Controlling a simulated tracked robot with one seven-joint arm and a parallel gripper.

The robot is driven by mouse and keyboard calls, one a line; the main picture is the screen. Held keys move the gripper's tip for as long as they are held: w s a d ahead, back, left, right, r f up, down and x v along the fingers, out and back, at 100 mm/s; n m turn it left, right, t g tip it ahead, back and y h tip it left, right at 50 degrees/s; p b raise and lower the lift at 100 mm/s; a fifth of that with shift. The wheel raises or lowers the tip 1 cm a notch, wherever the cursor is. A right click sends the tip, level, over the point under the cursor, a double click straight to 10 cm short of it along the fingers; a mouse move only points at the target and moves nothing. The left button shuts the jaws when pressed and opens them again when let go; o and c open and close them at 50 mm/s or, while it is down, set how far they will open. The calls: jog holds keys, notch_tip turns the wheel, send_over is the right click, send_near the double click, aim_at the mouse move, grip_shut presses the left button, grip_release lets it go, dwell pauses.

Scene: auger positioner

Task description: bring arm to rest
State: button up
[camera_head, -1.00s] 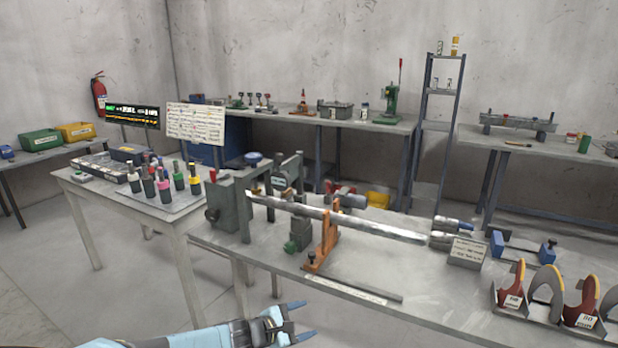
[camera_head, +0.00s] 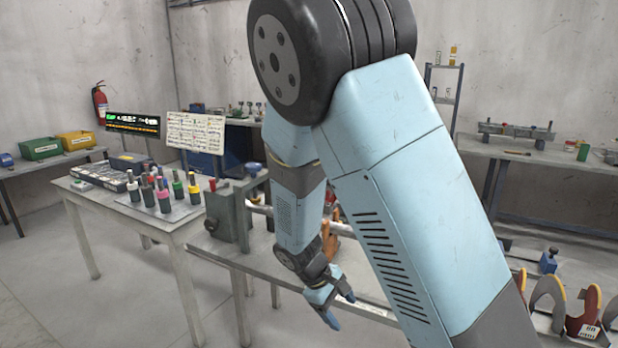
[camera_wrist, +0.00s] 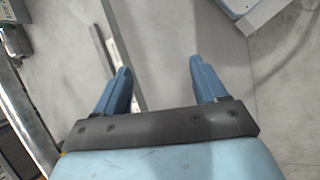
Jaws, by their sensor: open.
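My gripper (camera_head: 341,305) hangs at the end of my raised, folded arm, pointing down in front of the main bench (camera_head: 262,262). In the wrist view its two blue fingers (camera_wrist: 160,90) stand wide apart with nothing between them. Grey floor and a pale bench edge show beyond the fingers. My arm hides most of the bench and of the long metal auger shaft (camera_head: 258,210) in the head view.
A side table (camera_head: 140,222) at left holds several dark bottle-shaped tools with coloured tops (camera_head: 165,195). A back shelf rack (camera_head: 457,80) and a red extinguisher (camera_head: 100,100) are farther off. Floor at left is clear.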

jog(key=s+d+r+m+t+y, duration=0.1)
jog(key=s+d+r+m+y, duration=0.15)
jog(key=d+r, duration=0.4)
jog(key=s+d+r+m+t+y, duration=0.1)
jog(key=s+d+r+m+y, duration=0.15)
jog(key=r, duration=0.75)
jog(key=s+d+r+m+t+y, duration=0.1)
jog(key=s+d+r+m, duration=0.3)
jog(key=r, duration=0.5)
jog(key=s+d+r+m+t, duration=0.1)
jog(key=s+d+r+t, duration=0.1)
jog(key=s+d+r, duration=0.1)
jog(key=s+r, duration=0.1)
jog(key=s, duration=0.1)
jog(key=shift+s+r, duration=0.35)
jog(key=shift+s, duration=0.05)
